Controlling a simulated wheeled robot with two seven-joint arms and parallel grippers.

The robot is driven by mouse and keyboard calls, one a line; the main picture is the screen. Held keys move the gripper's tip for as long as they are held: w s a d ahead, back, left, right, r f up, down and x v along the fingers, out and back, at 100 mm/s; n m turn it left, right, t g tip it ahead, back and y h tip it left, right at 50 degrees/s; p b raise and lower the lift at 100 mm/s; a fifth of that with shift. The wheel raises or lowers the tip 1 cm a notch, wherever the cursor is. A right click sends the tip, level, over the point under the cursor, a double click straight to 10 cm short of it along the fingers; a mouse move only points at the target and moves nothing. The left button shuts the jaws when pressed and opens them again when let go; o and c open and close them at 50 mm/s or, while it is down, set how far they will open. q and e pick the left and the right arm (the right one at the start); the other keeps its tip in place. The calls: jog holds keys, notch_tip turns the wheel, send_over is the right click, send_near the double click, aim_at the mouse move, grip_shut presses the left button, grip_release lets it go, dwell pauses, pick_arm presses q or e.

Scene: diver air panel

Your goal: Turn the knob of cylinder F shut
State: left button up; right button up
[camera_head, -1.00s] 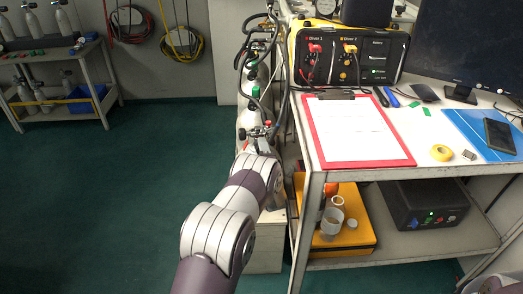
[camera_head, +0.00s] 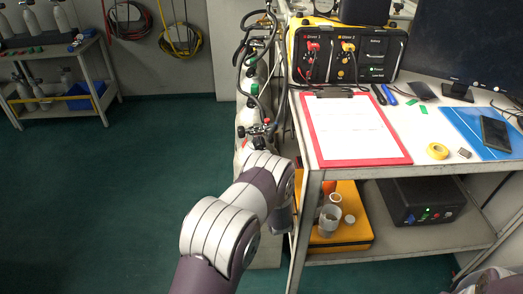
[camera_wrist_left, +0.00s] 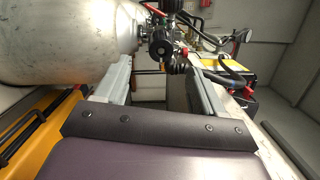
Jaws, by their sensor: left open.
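A row of pale cylinders (camera_head: 245,117) with valves and black hoses stands left of the bench in the head view. I cannot read which one is F. In the left wrist view a large grey-white cylinder (camera_wrist_left: 65,40) fills the upper left. Its valve with a round black knob (camera_wrist_left: 160,46) lies just beyond and between the fingertips of my left gripper (camera_wrist_left: 158,70). The gripper is open, one finger on each side, and I see no contact with the knob. In the head view my left arm hides this gripper. My right gripper is out of view.
The bench holds a red clipboard (camera_head: 355,158), a yellow-black air panel (camera_head: 345,55) and a monitor. A yellow case (camera_head: 345,238) sits on its lower shelf, close to my left arm. Hoses crowd the valves. The green floor (camera_head: 90,200) on the left is clear.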

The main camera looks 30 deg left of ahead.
pick_arm(q)
jog(key=v, duration=0.4)
jog(key=shift+d, duration=0.1)
